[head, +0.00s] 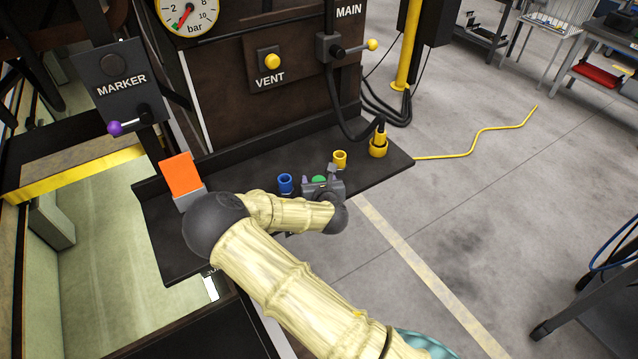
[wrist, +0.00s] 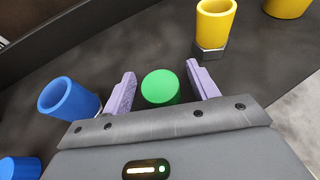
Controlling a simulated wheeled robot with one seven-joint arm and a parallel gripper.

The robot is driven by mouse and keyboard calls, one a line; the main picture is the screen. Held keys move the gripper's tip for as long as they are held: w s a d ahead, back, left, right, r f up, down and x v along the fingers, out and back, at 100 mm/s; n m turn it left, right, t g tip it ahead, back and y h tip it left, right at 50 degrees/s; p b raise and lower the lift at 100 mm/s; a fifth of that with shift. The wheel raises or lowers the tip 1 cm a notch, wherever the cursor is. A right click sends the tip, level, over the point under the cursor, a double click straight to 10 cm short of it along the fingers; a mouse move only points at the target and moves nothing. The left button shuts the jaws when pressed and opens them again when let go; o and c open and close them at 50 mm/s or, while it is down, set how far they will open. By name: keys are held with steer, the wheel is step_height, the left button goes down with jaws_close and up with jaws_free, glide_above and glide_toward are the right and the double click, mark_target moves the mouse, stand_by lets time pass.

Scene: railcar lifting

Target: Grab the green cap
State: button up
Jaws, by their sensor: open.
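The green cap (wrist: 160,87) stands on the dark shelf, between the two purple fingers of my gripper (wrist: 161,88) in the wrist view. My gripper is open, with a gap on each side of the cap. In the head view the green cap (head: 319,180) shows only in part, behind my gripper (head: 320,180). The lower part of the cap is hidden in the wrist view.
A blue cup-like cap (wrist: 68,98) is left of my gripper and a yellow one (wrist: 215,22) is beyond its right finger. The dark shelf (head: 235,165) also holds an orange block (head: 182,174) and a yellow fitting with a hose (head: 378,145).

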mark_target(319, 179)
steer(key=c, duration=1.1)
steer(key=shift+o, duration=0.2)
steer(key=shift+r, duration=0.15)
step_height(319, 179, up, 10)
steer(key=shift+f+b, duration=0.1)
steer(key=shift+b, duration=1.1)
